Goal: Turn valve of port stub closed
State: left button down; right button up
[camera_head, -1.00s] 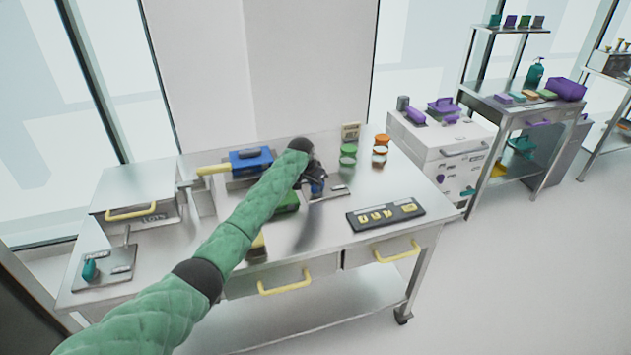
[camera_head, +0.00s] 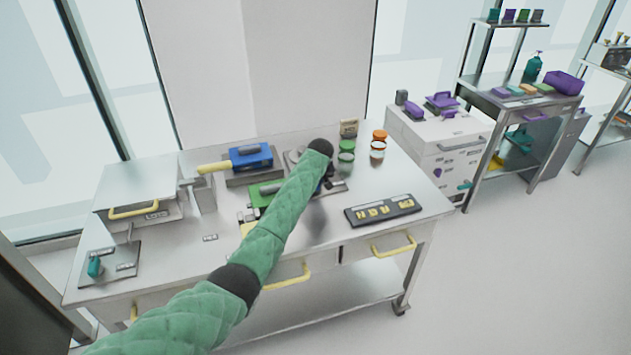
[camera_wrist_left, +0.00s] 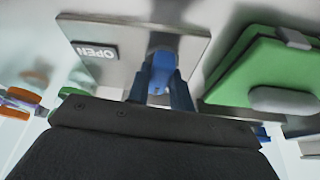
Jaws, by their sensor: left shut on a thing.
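A metal plate (camera_wrist_left: 200,45) with a black OPEN label (camera_wrist_left: 94,50) fills the top middle of the left wrist view. A blue valve handle (camera_wrist_left: 161,64) stands on it. My left gripper (camera_wrist_left: 162,82) is shut on this handle, one dark finger on each side. In the head view, my green-sleeved left arm crosses the table and its wrist hides most of the valve. My left gripper (camera_head: 327,183) shows there only as a dark part beside the wrist. How far the handle is turned is hard to tell. My right gripper is not in view.
The steel table (camera_head: 300,285) also bears a blue device (camera_head: 250,157), a green block (camera_head: 262,192), a black lettered tray (camera_head: 384,210), and green (camera_head: 347,146) and orange (camera_head: 379,136) jars behind the wrist. Another plate with a teal handle (camera_head: 95,267) lies front left.

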pick_arm(q)
jog(key=shift+w+r+n+y, duration=0.1)
jog(key=shift+r+n+y, duration=0.15)
jog(key=shift+n, duration=0.35)
jog(key=c, duration=1.4)
grip_release()
jog(key=shift+o, duration=0.8)
jog(key=shift+f, duration=0.15)
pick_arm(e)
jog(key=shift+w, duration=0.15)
pick_arm(q)
jog(key=shift+s+d+r+b, duration=0.1)
jog(key=shift+s+r+b, duration=0.15)
jog(key=shift+r+b, duration=0.15)
jog(key=b+v, duration=0.2)
jog(key=v, duration=0.4)
jog(key=shift+r, duration=0.45)
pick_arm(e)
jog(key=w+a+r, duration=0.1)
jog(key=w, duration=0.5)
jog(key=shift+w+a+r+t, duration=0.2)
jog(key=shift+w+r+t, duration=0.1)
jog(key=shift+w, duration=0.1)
